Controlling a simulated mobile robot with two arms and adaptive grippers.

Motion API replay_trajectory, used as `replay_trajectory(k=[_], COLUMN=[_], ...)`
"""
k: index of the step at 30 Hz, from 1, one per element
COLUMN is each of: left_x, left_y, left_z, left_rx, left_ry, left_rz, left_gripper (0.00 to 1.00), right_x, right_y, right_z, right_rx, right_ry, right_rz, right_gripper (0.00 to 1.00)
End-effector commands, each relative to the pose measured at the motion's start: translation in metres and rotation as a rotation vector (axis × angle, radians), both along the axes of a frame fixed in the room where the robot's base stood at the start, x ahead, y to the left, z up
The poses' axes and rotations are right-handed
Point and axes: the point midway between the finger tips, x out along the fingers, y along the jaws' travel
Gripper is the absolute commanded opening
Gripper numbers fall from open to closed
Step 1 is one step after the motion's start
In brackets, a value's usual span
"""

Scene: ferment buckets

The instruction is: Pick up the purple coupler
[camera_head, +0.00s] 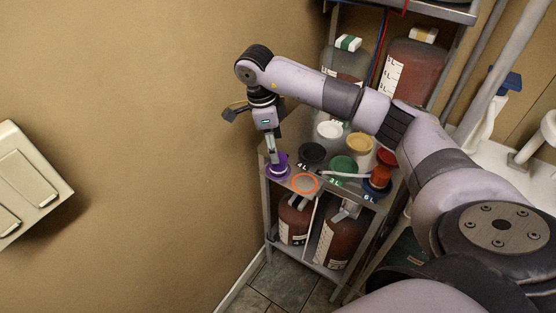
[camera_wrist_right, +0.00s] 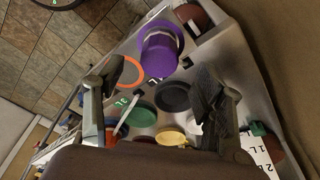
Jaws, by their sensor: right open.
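The purple coupler (camera_head: 277,170) stands at the left front corner of the shelf top (camera_head: 292,203), close to the wall. My right gripper (camera_head: 271,150) points down just above it. In the right wrist view the purple coupler (camera_wrist_right: 160,52) lies ahead of the fingers, roughly centred across the gap between them. The right gripper (camera_wrist_right: 160,88) is open with nothing between its fingers. I cannot tell whether a finger touches the coupler. My left gripper is not in view.
Next to the coupler are an orange ring (camera_head: 305,183), a black disc (camera_head: 312,153) and a green disc (camera_head: 343,165). White (camera_head: 328,130) and yellow (camera_head: 359,143) discs lie behind. A red-capped piece (camera_head: 380,176) stands at the right. Bottles (camera_head: 341,240) fill the shelf below.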

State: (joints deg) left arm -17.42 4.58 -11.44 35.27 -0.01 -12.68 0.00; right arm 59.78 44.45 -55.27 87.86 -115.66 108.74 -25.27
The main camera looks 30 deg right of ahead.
Motion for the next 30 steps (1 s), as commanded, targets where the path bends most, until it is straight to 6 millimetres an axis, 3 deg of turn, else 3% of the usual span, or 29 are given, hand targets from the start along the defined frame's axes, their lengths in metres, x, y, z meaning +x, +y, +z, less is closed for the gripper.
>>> replay_trajectory(k=[5,11,16,24,30], left_x=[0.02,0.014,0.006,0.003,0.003], left_y=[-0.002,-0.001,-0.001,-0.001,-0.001], left_z=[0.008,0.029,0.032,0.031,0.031], left_rx=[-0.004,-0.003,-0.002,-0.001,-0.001], left_ry=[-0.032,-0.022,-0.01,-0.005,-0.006], left_rz=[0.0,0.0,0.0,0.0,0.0], left_gripper=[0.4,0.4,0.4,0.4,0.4], right_x=[-0.002,-0.006,-0.006,-0.006,-0.006], right_y=[-0.002,-0.009,-0.011,-0.011,-0.011], right_z=[-0.01,-0.034,-0.056,-0.06,-0.06], right_rx=[0.0,0.0,0.001,0.0,0.001], right_ry=[0.001,0.006,0.002,-0.001,-0.001], right_rz=[0.0,-0.001,0.0,0.0,0.0], right_gripper=[0.64,0.64,0.64,0.64,0.5])
